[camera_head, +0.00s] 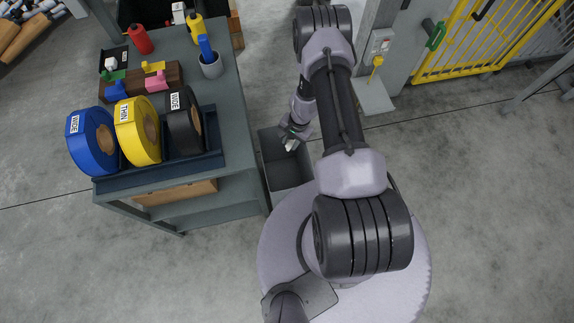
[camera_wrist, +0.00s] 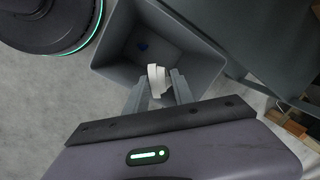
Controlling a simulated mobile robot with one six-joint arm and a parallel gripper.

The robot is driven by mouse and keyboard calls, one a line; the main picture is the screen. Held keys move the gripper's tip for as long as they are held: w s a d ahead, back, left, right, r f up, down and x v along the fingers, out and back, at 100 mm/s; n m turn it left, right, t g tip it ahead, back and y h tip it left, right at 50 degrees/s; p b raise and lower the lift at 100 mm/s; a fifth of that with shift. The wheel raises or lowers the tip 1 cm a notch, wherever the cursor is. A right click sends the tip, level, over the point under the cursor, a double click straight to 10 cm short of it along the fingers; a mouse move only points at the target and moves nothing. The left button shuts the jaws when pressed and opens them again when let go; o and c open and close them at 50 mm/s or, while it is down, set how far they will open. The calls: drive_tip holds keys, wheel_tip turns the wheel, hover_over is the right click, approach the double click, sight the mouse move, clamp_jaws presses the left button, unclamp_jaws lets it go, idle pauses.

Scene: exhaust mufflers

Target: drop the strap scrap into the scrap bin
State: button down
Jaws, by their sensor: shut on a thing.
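The strap scrap (camera_wrist: 157,79) is a pale, off-white curved piece between the fingertips in the wrist view. It also shows as a small white bit in the head view (camera_head: 291,144). My gripper (camera_wrist: 160,90) is shut on it and holds it over the opening of the scrap bin. The scrap bin (camera_wrist: 206,63) is a grey open box; in the head view (camera_head: 287,174) it stands on the floor beside the bench. My arm hides part of the bin in the head view.
A grey bench (camera_head: 238,120) stands directly left of the bin. It carries blue, yellow and black tape rolls (camera_head: 137,131), bottles and a cup (camera_head: 211,66). A yellow gate (camera_head: 480,45) is at the back right. The floor on the right is clear.

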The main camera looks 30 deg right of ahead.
wheel_tip(320, 180, down, 6)
drive_tip(key=b, duration=0.3)
drive_tip(key=shift+r, duration=0.2)
drive_tip(key=c, duration=1)
unclamp_jaws()
drive_tip(key=shift+r, duration=0.1)
wheel_tip(320, 180, up, 17)
drive_tip(key=s+d+p, duration=0.1)
drive_tip(key=d+p, duration=0.1)
drive_tip(key=p, duration=0.4)
drive_tip(key=shift+s+d+p, duration=0.15)
drive_tip(key=shift+d+p, duration=0.15)
drive_tip(key=shift+p, duration=0.1)
